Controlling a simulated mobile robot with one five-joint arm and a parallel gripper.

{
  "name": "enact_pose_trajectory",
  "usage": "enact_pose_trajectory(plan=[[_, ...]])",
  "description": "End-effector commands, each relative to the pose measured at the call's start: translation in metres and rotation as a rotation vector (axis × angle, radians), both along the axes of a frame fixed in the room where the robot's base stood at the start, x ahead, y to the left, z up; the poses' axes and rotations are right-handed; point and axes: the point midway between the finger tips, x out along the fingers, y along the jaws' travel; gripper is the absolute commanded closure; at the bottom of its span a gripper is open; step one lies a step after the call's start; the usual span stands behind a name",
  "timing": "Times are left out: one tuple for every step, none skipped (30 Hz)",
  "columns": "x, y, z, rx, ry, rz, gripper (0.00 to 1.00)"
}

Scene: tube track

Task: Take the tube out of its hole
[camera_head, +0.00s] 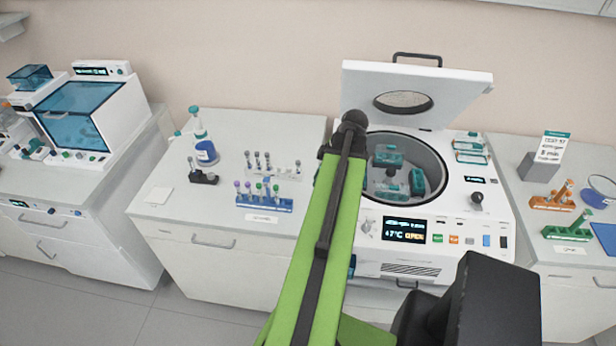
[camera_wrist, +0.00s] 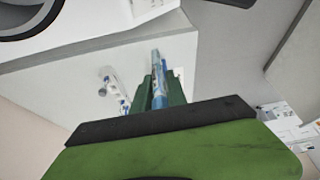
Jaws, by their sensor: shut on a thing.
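My gripper (camera_wrist: 160,90) shows in the wrist view, its green fingers shut on a tube (camera_wrist: 158,97) that looks bluish and is partly hidden between them. A narrow blue shape lies just beyond the fingertips, and I cannot tell whether the held tube still sits in a hole. In the head view the gripper is hidden behind my green arm. A blue rack (camera_head: 264,204) with purple-capped and green-capped tubes stands on the left counter. A clear rack (camera_head: 272,172) with several tubes stands behind it.
The open centrifuge (camera_head: 465,215), with teal holders inside, stands right of that counter (camera_head: 180,225). A bottle (camera_head: 206,152) and a small dark holder (camera_head: 203,177) stand left of the racks. An orange rack (camera_head: 552,203) and a green rack (camera_head: 567,233) stand on the right counter.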

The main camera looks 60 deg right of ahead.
Motion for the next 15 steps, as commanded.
enact_pose_trajectory(plan=[[-0.001, 0.000, 0.001, 0.000, 0.000, 0.000, 1.00], [-0.001, 0.000, 0.000, 0.000, 0.000, 0.000, 1.00], [-0.001, 0.000, 0.000, 0.000, 0.000, 0.000, 1.00], [-0.001, 0.000, 0.000, 0.000, 0.000, 0.000, 1.00], [-0.001, 0.000, 0.000, 0.000, 0.000, 0.000, 1.00], [-0.001, 0.000, 0.000, 0.000, 0.000, 0.000, 1.00], [-0.001, 0.000, 0.000, 0.000, 0.000, 0.000, 1.00], [-0.001, 0.000, 0.000, 0.000, 0.000, 0.000, 1.00], [-0.001, 0.000, 0.001, 0.000, 0.000, 0.000, 1.00], [-0.001, 0.000, 0.003, 0.000, 0.000, 0.000, 1.00], [-0.001, 0.000, 0.006, 0.000, 0.000, 0.000, 1.00], [-0.001, 0.000, 0.012, 0.000, 0.000, 0.000, 1.00], [-0.001, 0.000, 0.018, 0.000, 0.000, 0.000, 1.00], [-0.001, 0.000, 0.024, 0.000, 0.000, 0.000, 1.00], [-0.001, 0.000, 0.034, 0.000, 0.000, 0.000, 1.00]])
